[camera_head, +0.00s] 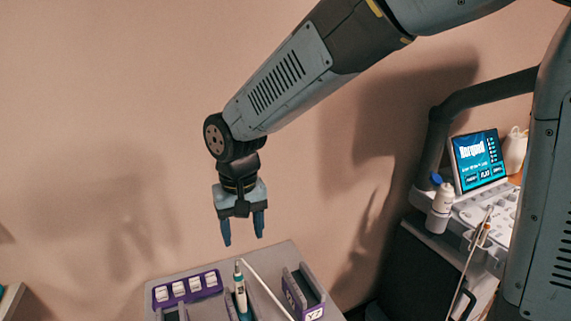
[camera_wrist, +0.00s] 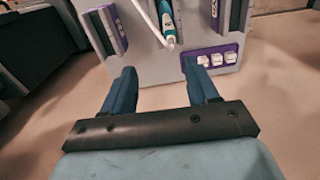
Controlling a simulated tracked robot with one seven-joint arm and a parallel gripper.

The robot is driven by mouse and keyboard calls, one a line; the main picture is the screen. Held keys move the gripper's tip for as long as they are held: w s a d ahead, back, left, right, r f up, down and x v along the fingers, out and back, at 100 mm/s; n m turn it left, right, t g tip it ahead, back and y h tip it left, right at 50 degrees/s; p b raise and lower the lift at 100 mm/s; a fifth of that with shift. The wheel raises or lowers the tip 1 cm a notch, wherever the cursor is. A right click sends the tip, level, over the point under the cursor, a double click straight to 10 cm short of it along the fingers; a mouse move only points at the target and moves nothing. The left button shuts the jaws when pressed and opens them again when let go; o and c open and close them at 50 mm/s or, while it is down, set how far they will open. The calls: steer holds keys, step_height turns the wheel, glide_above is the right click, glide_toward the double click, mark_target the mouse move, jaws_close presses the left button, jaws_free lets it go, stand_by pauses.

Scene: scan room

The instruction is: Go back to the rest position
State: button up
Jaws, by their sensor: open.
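My gripper (camera_head: 242,228) hangs from my arm with its two blue fingers pointing down. It is open and empty, above the grey rack (camera_head: 279,258) at the bottom of the head view. In the wrist view the gripper's fingers (camera_wrist: 162,92) are spread apart with nothing between them. The grey rack (camera_wrist: 160,72) lies beyond the fingertips there. The rack holds a white and teal probe (camera_head: 240,288), which also shows in the wrist view (camera_wrist: 168,22).
A purple strip with several white blocks (camera_head: 186,288) sits on the rack's left side. A dark purple-edged holder (camera_head: 303,292) stands on its right. An ultrasound cart with a lit screen (camera_head: 479,160) and a white bottle (camera_head: 442,205) is at right. The wall behind is bare.

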steer(key=d+r+m+t, duration=0.1)
steer(key=d+r, duration=0.2)
steer(key=d, duration=0.6)
steer(key=d+r+m+t, duration=0.1)
steer(key=d+r, duration=0.3)
steer(key=d, duration=0.6)
steer(key=d+r+m+t, duration=0.2)
steer(key=d+r, duration=0.2)
steer(key=d, duration=0.5)
steer(key=shift+w+d+y, duration=0.15)
steer(key=shift+w+y, duration=0.15)
steer(key=shift+w, duration=0.1)
steer(key=s+d+r+m+t, duration=0.1)
steer(key=s+d, duration=0.4)
steer(key=d, duration=0.3)
steer(key=shift+s+m+t+h, duration=0.3)
steer(key=shift+s+h, duration=0.05)
steer(key=shift+h, duration=0.05)
